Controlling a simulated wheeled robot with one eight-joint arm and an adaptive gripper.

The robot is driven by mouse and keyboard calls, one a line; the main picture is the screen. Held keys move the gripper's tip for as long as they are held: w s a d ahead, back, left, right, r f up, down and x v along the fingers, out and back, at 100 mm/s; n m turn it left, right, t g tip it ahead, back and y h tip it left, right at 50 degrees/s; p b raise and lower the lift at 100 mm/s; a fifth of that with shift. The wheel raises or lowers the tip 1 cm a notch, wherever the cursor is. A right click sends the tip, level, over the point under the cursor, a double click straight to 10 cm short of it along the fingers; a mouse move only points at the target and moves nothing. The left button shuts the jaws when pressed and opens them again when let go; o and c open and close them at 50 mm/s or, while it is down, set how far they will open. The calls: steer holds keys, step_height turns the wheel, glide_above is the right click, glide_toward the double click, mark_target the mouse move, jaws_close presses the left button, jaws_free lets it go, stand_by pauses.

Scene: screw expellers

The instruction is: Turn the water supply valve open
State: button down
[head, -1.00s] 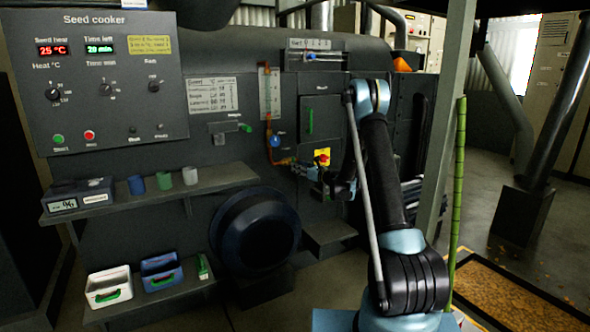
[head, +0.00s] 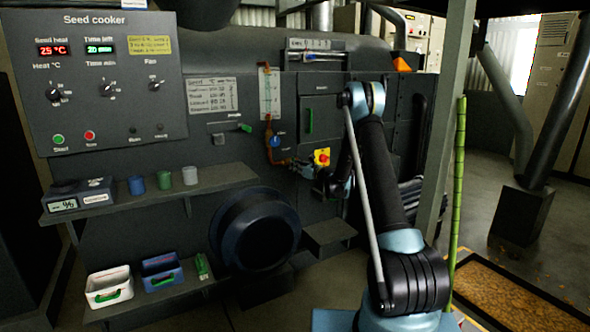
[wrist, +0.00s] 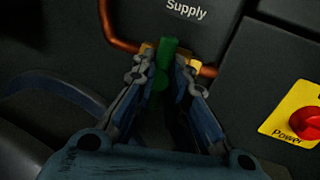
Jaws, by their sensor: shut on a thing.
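The water supply valve has a green handle (wrist: 165,62) on a brass body in a copper pipe (wrist: 118,40), under the "Supply" label (wrist: 187,10) in the wrist view. My gripper (wrist: 163,76) has its two fingers on either side of the green handle and is shut on it. The handle points roughly along the fingers, across the pipe.
A red power knob (wrist: 307,123) on a yellow plate sits right of my gripper; it also shows in the head view (head: 322,157). A blue gauge or valve (head: 275,142) is to the left. Shelves with cups and bins (head: 109,286) stand further left. A post (head: 447,130) rises at right.

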steer(key=shift+n, duration=0.3)
steer(key=shift+s+a+r+n+t+h, duration=0.1)
steer(key=shift+n+h, duration=0.75)
steer(key=shift+n, duration=1.55)
steer(key=shift+s+a+n+t+h, duration=0.1)
steer(key=shift+n+h, duration=0.8)
steer(key=shift+n, duration=1.5)
steer(key=shift+a+r+n+t+h, duration=0.1)
steer(key=shift+n+h, duration=0.75)
steer(key=shift+n, duration=1.55)
steer(key=c, duration=1.5)
jaws_free()
steer(key=shift+c, duration=0.2)
steer(key=shift+d, duration=0.1)
